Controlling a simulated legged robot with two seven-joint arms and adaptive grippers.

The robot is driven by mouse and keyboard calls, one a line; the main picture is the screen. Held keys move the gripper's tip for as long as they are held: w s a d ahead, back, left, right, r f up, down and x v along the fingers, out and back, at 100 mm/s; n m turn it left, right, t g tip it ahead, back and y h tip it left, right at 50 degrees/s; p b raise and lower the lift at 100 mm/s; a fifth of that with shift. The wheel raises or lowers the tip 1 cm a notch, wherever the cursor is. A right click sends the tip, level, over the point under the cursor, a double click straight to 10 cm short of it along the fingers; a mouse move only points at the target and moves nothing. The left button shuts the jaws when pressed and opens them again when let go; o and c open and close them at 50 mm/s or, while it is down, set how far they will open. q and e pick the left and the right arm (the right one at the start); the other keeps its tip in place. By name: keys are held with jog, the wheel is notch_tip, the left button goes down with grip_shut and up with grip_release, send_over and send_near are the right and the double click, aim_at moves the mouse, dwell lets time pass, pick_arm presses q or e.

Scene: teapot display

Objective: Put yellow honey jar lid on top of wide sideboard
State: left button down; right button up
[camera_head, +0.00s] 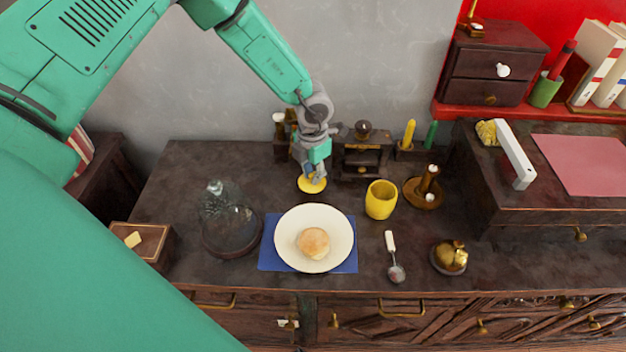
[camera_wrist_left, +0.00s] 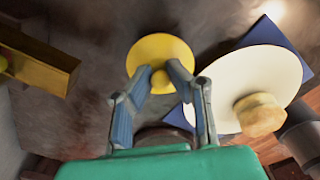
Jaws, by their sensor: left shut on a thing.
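The yellow honey jar lid (camera_head: 312,185) is a flat disc with a small knob, at the back middle of the dark wide sideboard (camera_head: 160,200). My left gripper (camera_head: 311,174) is above it, and its fingers are closed on the knob. In the left wrist view the lid (camera_wrist_left: 150,48) shows beyond the fingertips (camera_wrist_left: 161,80), which pinch the knob from both sides. I cannot tell whether the lid touches the sideboard top or hangs just above it. The yellow jar (camera_head: 381,200) stands upright to the right. My right gripper is not in view.
A white plate (camera_head: 290,245) with a bun lies on a blue mat (camera_head: 269,258) in front of the lid. A glass dome (camera_head: 228,220) stands left, and a dark wooden stand (camera_head: 362,155) stands close right of the gripper. Bare top lies left of the lid.

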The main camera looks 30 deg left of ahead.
aim_at(310, 181)
pick_arm(q)
jog(key=f, duration=0.1)
jog(key=a+f, duration=0.1)
jog(key=f, duration=0.1)
jog(key=shift+f, duration=0.1)
jog(key=shift+d, duration=0.1)
jog(key=c, duration=1.7)
grip_release()
jog(key=shift+d, duration=0.2)
jog(key=shift+o, duration=0.8)
jog(key=shift+d+r, duration=0.2)
jog(key=shift+d, duration=0.15)
jog(key=shift+a+r, duration=0.2)
jog(key=shift+r, duration=0.05)
jog(key=r, duration=0.4)
jog(key=shift+w+a, duration=0.1)
jog(key=shift+a, duration=0.25)
jog(key=r, duration=0.7)
jog(key=shift+d+r+p, duration=0.1)
jog(key=shift+d+p, duration=0.25)
jog(key=shift+d, duration=0.05)
jog(key=shift+r, duration=0.2)
jog(key=shift+a, duration=0.15)
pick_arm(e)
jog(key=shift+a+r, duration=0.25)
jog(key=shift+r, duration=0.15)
